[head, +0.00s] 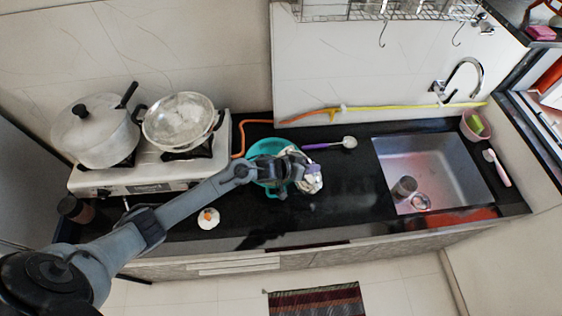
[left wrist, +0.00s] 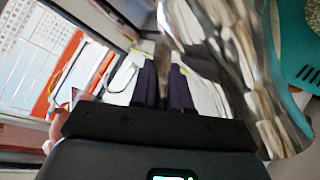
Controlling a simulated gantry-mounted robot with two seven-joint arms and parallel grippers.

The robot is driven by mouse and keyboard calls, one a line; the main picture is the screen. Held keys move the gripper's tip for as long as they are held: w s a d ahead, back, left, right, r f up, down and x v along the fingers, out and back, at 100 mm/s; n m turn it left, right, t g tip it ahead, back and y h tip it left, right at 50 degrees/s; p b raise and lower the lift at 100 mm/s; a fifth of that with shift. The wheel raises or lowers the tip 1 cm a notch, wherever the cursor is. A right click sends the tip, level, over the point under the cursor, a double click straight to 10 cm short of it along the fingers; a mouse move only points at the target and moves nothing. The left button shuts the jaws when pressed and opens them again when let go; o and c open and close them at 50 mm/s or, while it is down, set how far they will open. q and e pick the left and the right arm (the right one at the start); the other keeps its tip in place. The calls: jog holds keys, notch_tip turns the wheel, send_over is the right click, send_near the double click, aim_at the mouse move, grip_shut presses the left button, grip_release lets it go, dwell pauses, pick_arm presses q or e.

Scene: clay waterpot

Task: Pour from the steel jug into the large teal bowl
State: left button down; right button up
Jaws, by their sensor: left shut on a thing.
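The large teal bowl (head: 262,150) sits on the black counter, right of the stove. My left arm crosses in front and hides much of it. My left gripper (head: 297,168) is at the bowl's right side, shut on the steel jug (head: 312,182). In the left wrist view the fingers (left wrist: 163,84) close on a thin metal part of the jug, whose shiny reflecting body (left wrist: 240,60) lies to their right. The teal bowl (left wrist: 296,45) shows beyond it at the right edge. The jug's exact tilt and contents cannot be told. My right gripper is not in view.
A lidded pot (head: 95,140) and a steel pan (head: 180,122) stand on the white stove at left. A purple-handled ladle (head: 330,144) lies behind the jug. A yellow-orange hose (head: 385,107) runs along the wall. The sink (head: 435,175) is at right, with bare counter before it.

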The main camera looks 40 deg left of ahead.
pick_arm(q)
jog(key=shift+r, duration=0.15)
jog(key=shift+a+r+n+h+p, duration=0.25)
jog(key=shift+a+n+h+p, duration=0.1)
jog(key=shift+h+p, duration=0.15)
dwell(0.8)
jog(key=shift+a+r, duration=0.15)
dwell(0.5)
jog(key=shift+a+h, duration=0.1)
jog(key=shift+h, duration=0.2)
jog(key=shift+a+r+n, duration=0.2)
jog(key=shift+n, duration=0.15)
jog(key=shift+a+r+h, duration=0.1)
jog(key=shift+a+h, duration=0.05)
jog(key=shift+h, duration=0.25)
dwell(0.5)
